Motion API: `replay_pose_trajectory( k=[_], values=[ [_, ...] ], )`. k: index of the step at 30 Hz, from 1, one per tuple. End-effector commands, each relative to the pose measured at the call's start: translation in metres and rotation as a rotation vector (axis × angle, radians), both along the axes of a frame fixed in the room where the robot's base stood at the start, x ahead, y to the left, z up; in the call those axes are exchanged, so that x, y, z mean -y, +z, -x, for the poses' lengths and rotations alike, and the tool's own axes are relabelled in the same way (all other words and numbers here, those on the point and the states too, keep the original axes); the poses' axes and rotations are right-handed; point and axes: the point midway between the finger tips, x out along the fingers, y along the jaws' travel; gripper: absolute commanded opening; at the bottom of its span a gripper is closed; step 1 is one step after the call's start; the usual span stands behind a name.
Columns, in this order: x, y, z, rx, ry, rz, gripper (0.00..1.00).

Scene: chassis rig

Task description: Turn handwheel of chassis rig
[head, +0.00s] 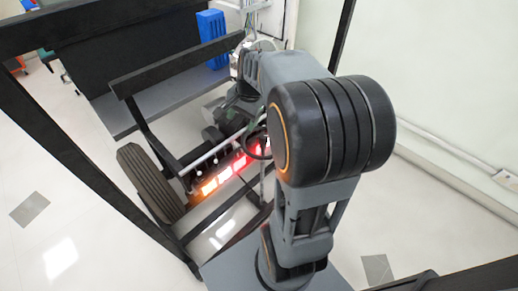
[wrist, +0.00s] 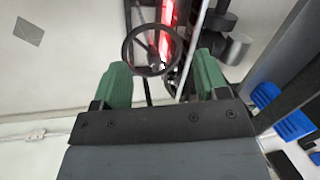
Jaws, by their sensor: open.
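The handwheel (wrist: 126,43) is a dark, thin-rimmed ring with a spoked hub, near the upper middle of the wrist view. In the head view the handwheel (head: 250,146) is partly hidden behind my arm. My gripper (wrist: 160,72) has two green fingers, spread wide apart and empty between. The fingertips lie just short of the handwheel in the wrist view, on either side of its lower rim. I cannot tell whether they touch it. The chassis rig (head: 205,165) has a dark frame with glowing red and orange lights beside the handwheel.
A black tyre (head: 150,183) stands at the left of the rig. Dark frame bars (head: 75,160) cross the left side. A grey bench (head: 165,103) and a blue bin (head: 211,38) are behind. Pale floor is open at the lower left.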

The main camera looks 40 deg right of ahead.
Motion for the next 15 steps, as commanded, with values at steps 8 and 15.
replay_pose_trajectory(
  k=[8,15],
  values=[
    [0.11,-0.12,-0.041,-0.132,-0.661,-0.25,0.67],
    [0.144,-0.144,-0.05,-0.185,-0.934,-0.352,0.67]
  ],
)
